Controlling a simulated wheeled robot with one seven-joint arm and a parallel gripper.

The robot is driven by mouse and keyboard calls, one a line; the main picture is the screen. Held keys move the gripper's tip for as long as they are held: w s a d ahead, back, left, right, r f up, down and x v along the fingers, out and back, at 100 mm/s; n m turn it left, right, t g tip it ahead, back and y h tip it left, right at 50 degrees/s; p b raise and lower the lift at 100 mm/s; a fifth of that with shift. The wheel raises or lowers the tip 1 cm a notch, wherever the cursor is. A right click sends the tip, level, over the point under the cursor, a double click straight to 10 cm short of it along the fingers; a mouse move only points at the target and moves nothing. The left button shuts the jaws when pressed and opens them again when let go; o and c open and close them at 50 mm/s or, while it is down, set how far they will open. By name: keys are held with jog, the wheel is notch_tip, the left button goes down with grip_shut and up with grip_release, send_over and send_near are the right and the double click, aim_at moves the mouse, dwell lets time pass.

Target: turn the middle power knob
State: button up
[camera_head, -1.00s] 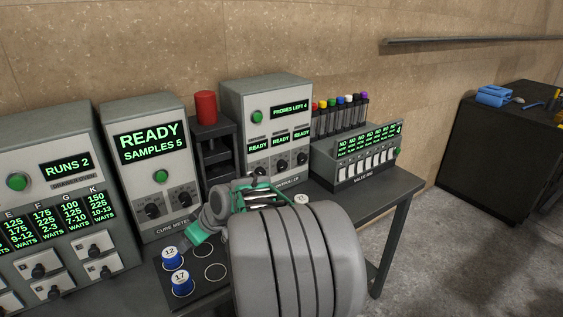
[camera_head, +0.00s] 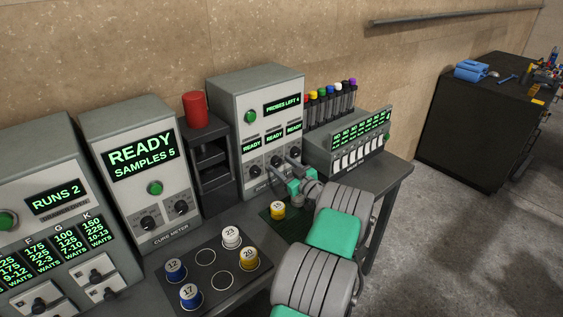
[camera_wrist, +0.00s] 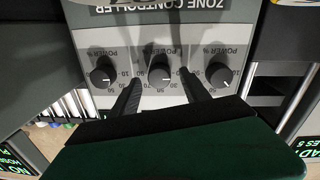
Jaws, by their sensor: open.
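The zone controller (camera_head: 232,118) is a grey box on the bench with three dark power knobs in a row on its lower front. In the wrist view it appears upside down, and the middle power knob (camera_wrist: 160,75) sits between the left knob (camera_wrist: 101,76) and right knob (camera_wrist: 219,75). My gripper (camera_wrist: 161,80) is open. Its two dark fingers stand on either side of the middle knob, with visible gaps. I cannot tell how deep they reach. In the head view my gripper (camera_head: 283,164) is at the controller's front, partly covering the knobs.
A tray (camera_head: 222,257) with numbered pucks lies in front of the cure meter (camera_head: 168,223). A yellow puck (camera_head: 278,209) sits on a green mat below my arm. The valve box (camera_head: 352,146) and several capped tubes stand to the right. A red cylinder (camera_head: 195,109) is at left.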

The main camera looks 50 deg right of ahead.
jog(key=shift+w+d, duration=0.1)
jog(key=shift+w, duration=0.2)
jog(key=shift+c, duration=0.2)
grip_shut()
